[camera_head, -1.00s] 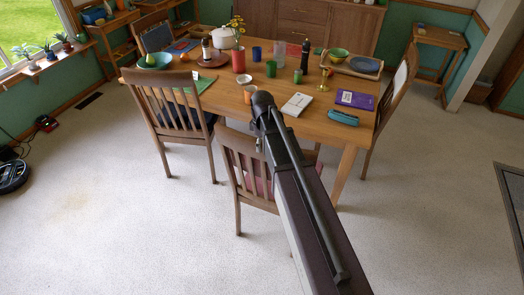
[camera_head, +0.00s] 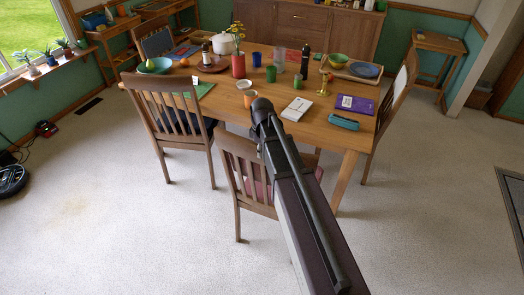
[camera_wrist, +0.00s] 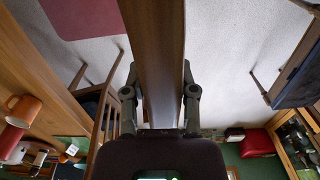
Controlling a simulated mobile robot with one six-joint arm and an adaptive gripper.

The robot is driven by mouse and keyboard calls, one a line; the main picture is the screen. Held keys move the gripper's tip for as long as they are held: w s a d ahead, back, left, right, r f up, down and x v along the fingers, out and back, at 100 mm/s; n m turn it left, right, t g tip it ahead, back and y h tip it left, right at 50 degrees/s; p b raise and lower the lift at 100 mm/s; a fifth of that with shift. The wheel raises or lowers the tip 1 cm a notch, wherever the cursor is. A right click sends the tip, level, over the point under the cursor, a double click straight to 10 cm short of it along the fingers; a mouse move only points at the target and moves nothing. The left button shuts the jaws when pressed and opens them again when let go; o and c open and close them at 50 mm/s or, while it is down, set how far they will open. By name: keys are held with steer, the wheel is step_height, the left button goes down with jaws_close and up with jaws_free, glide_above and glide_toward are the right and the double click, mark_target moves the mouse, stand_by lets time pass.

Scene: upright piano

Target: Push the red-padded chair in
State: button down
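The red-padded chair (camera_head: 240,150) stands at the near side of the table (camera_head: 345,132), with a slatted wooden back toward me. Its red pad (camera_head: 313,172) shows on both sides of my arm. In the wrist view the pad (camera_wrist: 85,15) is at top left. My gripper (camera_head: 262,108) is at the chair's back in the head view, and hides part of it. In the wrist view my gripper (camera_wrist: 160,85) has its fingers apart, on either side of a wooden rail (camera_wrist: 158,40). I cannot tell whether the fingers touch the rail.
Another wooden chair (camera_head: 165,100) stands to the left at the table, and one more (camera_head: 395,95) at its right end. Cups, a book and dishes are on the table. A robot vacuum (camera_head: 12,180) is at the far left. The near carpet (camera_head: 110,235) is clear.

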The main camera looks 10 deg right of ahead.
steer(key=w+d, duration=1)
steer(key=w, duration=0.3)
steer(key=w+d, duration=0.9)
steer(key=w, duration=0.5)
steer(key=shift+w+d, duration=0.15)
steer(key=shift+d, duration=0.25)
steer(key=shift+c, duration=2)
jaws_free()
steer(key=shift+a, duration=0.1)
steer(key=s+a, duration=0.6)
steer(key=s, duration=0.2)
steer(key=s+a, duration=0.6)
steer(key=s, duration=0.2)
steer(key=s+a, duration=0.6)
steer(key=s, duration=0.3)
step_height(320, 180, up, 16)
steer(key=p, duration=1.6)
